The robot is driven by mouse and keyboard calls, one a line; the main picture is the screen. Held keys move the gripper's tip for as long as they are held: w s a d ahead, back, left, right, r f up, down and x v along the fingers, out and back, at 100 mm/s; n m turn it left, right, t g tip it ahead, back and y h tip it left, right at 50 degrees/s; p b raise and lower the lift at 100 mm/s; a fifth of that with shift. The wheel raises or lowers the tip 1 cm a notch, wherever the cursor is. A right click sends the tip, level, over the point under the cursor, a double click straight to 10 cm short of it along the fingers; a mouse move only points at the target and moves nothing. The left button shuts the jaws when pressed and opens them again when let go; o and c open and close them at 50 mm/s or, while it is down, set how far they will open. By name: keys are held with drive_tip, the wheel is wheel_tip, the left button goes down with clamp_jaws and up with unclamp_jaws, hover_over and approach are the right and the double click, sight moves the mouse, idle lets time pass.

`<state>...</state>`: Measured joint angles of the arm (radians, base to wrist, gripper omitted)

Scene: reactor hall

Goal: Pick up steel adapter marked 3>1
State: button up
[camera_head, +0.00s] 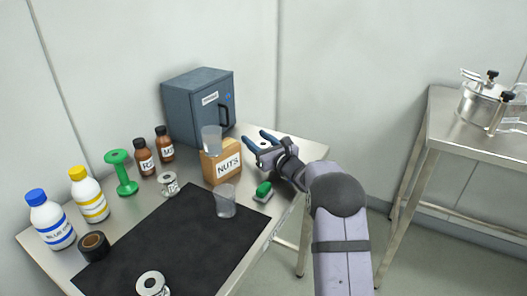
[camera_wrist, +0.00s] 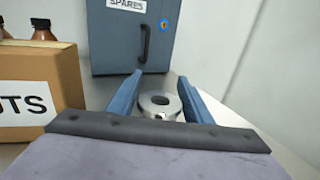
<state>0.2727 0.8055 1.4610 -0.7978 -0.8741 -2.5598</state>
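A round steel adapter (camera_wrist: 146,101) with a central hole stands on the table, between the two blue fingers of my gripper (camera_wrist: 160,78) in the wrist view. The fingers are apart, and I see no clear contact with it. In the head view my gripper (camera_head: 258,140) is at the table's back right, beside the nuts box, and the adapter there is mostly hidden by it. I cannot read a 3>1 marking on any.
The cardboard nuts box (camera_head: 221,167) is close left of my gripper, with a clear cup (camera_head: 212,138) on top. The grey spares cabinet (camera_head: 190,108) stands behind. A green-handled item (camera_head: 263,190) and a clear cup (camera_head: 226,203) are in front. Bottles fill the left side.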

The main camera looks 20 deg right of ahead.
drive_tip(key=shift+r, duration=0.1)
drive_tip(key=c, duration=0.7)
wheel_tip(320, 180, up, 10)
drive_tip(key=shift+r, duration=0.1)
